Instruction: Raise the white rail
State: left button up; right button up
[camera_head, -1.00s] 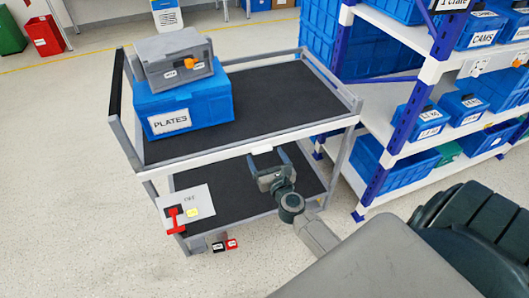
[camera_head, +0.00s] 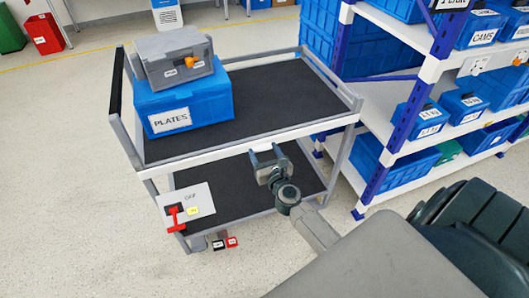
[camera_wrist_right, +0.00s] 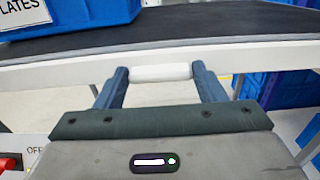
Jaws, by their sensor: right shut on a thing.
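The white rail (camera_head: 215,156) runs along the near edge of the grey cart's upper shelf. In the right wrist view, a rounded white grip piece (camera_wrist_right: 160,73) on the rail sits between the two blue-grey fingers. My right gripper (camera_head: 267,157) is at the rail, right of its middle, shut on it with a finger at each end of the grip piece. The rail looks level with the shelf edge. The fingertips partly cover the grip piece in the head view. My left gripper is not in view.
A blue PLATES crate (camera_head: 186,112) with a grey box (camera_head: 178,58) on top stands on the upper shelf's left. A panel with a red switch (camera_head: 174,216) hangs below left. Shelving with blue bins (camera_head: 423,122) stands to the right. The upper shelf's right is bare.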

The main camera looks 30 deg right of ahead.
aim_at(265, 138)
jog(key=shift+r+p, duration=0.3)
jog(key=shift+r, duration=0.2)
notch_tip(265, 138, up, 6)
jog(key=p, duration=0.6)
jog(key=shift+r, duration=0.1)
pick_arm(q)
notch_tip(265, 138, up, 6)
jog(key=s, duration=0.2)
pick_arm(e)
jog(key=shift+w, duration=0.1)
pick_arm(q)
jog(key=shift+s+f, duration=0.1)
pick_arm(e)
jog(key=o, duration=1.3)
jog(key=shift+o, duration=0.5)
jog(key=shift+s, duration=0.2)
